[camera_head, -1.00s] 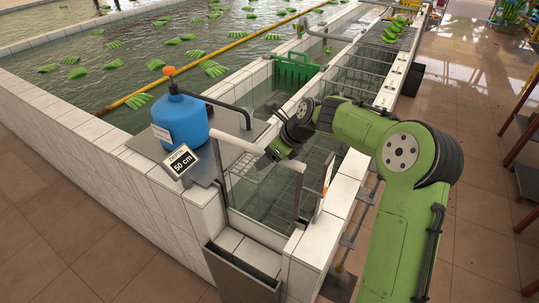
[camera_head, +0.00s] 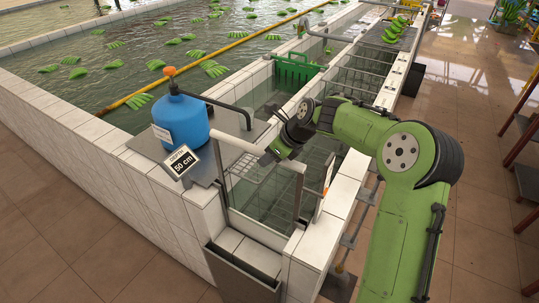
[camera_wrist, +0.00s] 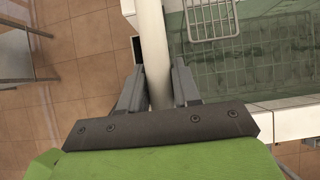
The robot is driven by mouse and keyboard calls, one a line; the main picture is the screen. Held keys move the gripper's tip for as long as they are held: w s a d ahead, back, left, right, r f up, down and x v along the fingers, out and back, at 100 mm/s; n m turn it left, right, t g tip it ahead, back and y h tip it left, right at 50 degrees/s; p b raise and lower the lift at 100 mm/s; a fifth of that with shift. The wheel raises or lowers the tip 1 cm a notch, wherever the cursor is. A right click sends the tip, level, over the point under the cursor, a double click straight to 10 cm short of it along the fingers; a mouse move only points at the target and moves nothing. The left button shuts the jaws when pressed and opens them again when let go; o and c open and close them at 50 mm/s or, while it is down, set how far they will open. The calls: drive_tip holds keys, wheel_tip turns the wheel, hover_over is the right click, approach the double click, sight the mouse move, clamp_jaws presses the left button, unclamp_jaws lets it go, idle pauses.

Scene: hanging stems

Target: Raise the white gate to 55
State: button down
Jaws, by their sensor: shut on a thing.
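The white gate (camera_head: 239,143) is a white tubular frame across the near end of the tiled channel, with a clear panel under its top bar. My gripper (camera_head: 267,159) is at the top bar of the gate in the head view, partly hidden by my wrist. In the wrist view my gripper (camera_wrist: 160,88) is shut with its two grey fingers on either side of the white bar (camera_wrist: 153,45). A small sign (camera_head: 181,162) beside the gate reads "50 cm"; its upper line is too small to read surely.
A blue tank (camera_head: 181,122) with an orange cap stands left of the gate. A green crate (camera_head: 296,70) is farther up the channel. A wire rack (camera_wrist: 211,20) lies beyond my fingers in the wrist view. Open tiled floor (camera_head: 480,215) lies to the right.

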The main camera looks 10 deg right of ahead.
drive_tip(key=shift+r+p, duration=2.25)
drive_tip(key=shift+r, duration=0.3)
drive_tip(key=shift+f, duration=0.2)
unclamp_jaws()
idle(0.4)
drive_tip(key=p+v, duration=0.3)
drive_tip(key=v, duration=0.2)
drive_tip(key=shift+d+r, duration=0.1)
drive_tip(key=shift+r, duration=0.2)
drive_tip(key=v, duration=0.5)
drive_tip(key=shift+s+d+r, duration=0.1)
drive_tip(key=shift+s+d, duration=0.05)
drive_tip(key=shift+s, duration=0.1)
